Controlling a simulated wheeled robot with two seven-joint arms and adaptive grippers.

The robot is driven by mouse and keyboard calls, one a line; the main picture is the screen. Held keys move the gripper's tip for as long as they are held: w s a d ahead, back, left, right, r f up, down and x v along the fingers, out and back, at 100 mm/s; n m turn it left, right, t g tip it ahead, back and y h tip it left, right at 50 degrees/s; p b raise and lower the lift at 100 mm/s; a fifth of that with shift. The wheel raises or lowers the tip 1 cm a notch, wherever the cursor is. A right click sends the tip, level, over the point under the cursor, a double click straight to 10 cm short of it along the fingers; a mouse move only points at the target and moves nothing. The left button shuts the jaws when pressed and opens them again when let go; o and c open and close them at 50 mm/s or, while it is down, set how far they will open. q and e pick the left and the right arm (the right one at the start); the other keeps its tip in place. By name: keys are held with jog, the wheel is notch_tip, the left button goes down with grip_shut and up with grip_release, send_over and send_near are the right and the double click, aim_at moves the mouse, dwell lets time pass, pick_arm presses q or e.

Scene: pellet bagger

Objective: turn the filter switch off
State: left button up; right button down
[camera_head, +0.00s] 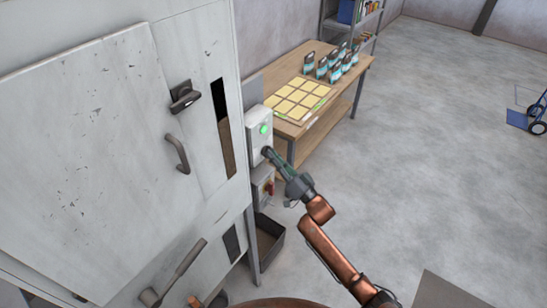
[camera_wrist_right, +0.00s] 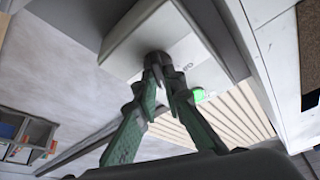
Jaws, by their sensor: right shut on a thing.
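The filter switch box is a pale grey box (camera_head: 256,138) on the right side of the big grey cabinet. A green lamp (camera_head: 263,129) glows on its face, and it also shows in the right wrist view (camera_wrist_right: 198,95). Below the lamp is a dark round knob (camera_wrist_right: 156,58), mostly hidden behind my fingertips in the head view. My right gripper (camera_head: 270,155) reaches the box from the lower right, and its green fingers are shut on the knob, as the right wrist view shows (camera_wrist_right: 160,70). The knob's exact turn cannot be made out.
The worn cabinet (camera_head: 80,130) fills the left, with a latch (camera_head: 184,97), a handle (camera_head: 177,153) and a long lever (camera_head: 175,272). A red-handled part (camera_head: 269,188) sits below the box, above a dark bin (camera_head: 268,242). A wooden table (camera_head: 345,75) stands behind.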

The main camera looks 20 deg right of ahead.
jog(key=shift+w+d+n+g+y+b, duration=0.1)
jog(key=shift+n+g+y+b, duration=0.9)
jog(key=shift+n, duration=1.75)
jog(key=shift+d+n+g+y+b, duration=0.1)
jog(key=shift+n+g+y+b, duration=0.95)
jog(key=shift+n, duration=1.65)
jog(key=shift+w+n+g+y+b, duration=0.1)
jog(key=shift+n+g+y+b, duration=0.45)
jog(key=shift+n+y+b, duration=1.55)
jog(key=shift+n+h+p, duration=0.4)
jog(key=shift+n+h, duration=0.45)
jog(key=shift+n, duration=0.1)
jog(key=c, duration=2)
grip_release()
jog(key=v, duration=1.2)
jog(key=shift+d+r, duration=0.1)
